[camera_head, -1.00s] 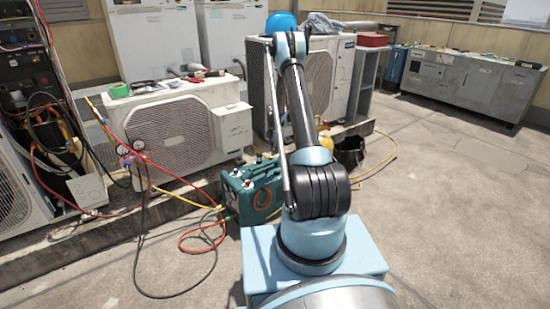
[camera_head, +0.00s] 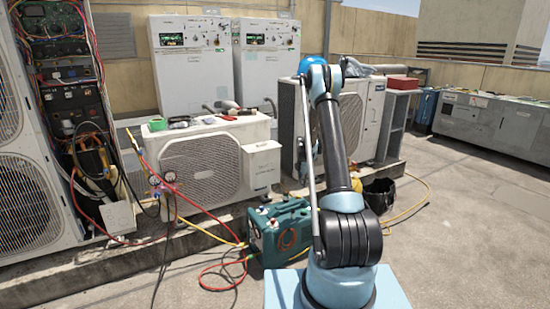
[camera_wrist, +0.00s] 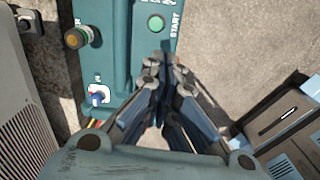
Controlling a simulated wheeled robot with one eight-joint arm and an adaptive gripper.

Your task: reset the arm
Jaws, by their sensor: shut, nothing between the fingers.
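My gripper (camera_wrist: 166,72) shows in the wrist view with its fingers shut and nothing between them. It points down over the edge of a teal machine (camera_wrist: 115,75) with a green START button (camera_wrist: 156,23). I cannot tell how far above the machine the fingertips are. In the head view the teal machine (camera_head: 280,232) stands on the ground just left of my arm. My arm (camera_head: 340,180) rises from its light blue base and leans away from the camera; its gripper is hidden there.
Hoses run from the teal machine to gauges by an outdoor condenser (camera_head: 205,165) with tools on top. A second condenser (camera_head: 365,120) stands behind my arm, near a black bucket (camera_head: 379,192). A grey cabinet row (camera_head: 490,120) is at the right. The concrete floor at right is clear.

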